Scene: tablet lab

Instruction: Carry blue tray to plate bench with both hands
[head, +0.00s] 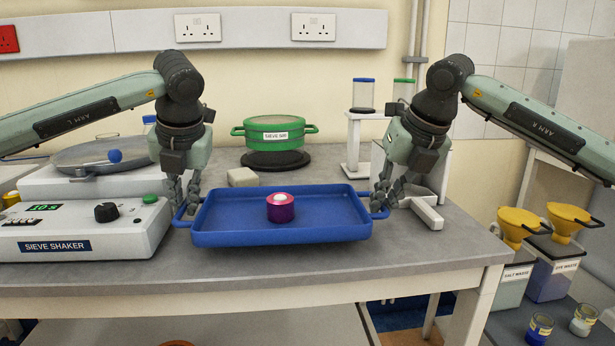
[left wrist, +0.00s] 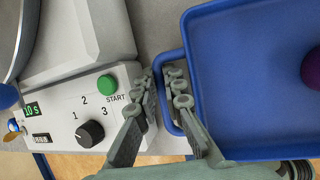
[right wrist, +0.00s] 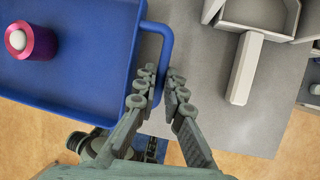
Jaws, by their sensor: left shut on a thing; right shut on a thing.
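The blue tray (head: 225,236) is level at the front of the grey bench, with a magenta pot (head: 280,209) with a white ball-like top upright in its middle. I cannot tell whether the tray touches the bench top. My left gripper (head: 184,205) is shut on the tray's left handle, which shows between its fingers in the left wrist view (left wrist: 170,100). My right gripper (head: 383,200) is shut on the right handle; in the right wrist view its fingers (right wrist: 160,92) close around the blue bar. No plate bench can be made out.
The sieve shaker (head: 80,230) stands close left of the tray. A green sieve pot (head: 274,132) on a black disc and a pale block (head: 242,177) are behind it. A white stand (head: 368,140) is behind right. Yellow-funnelled waste containers (head: 548,265) stand lower right, beyond the bench (head: 440,262).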

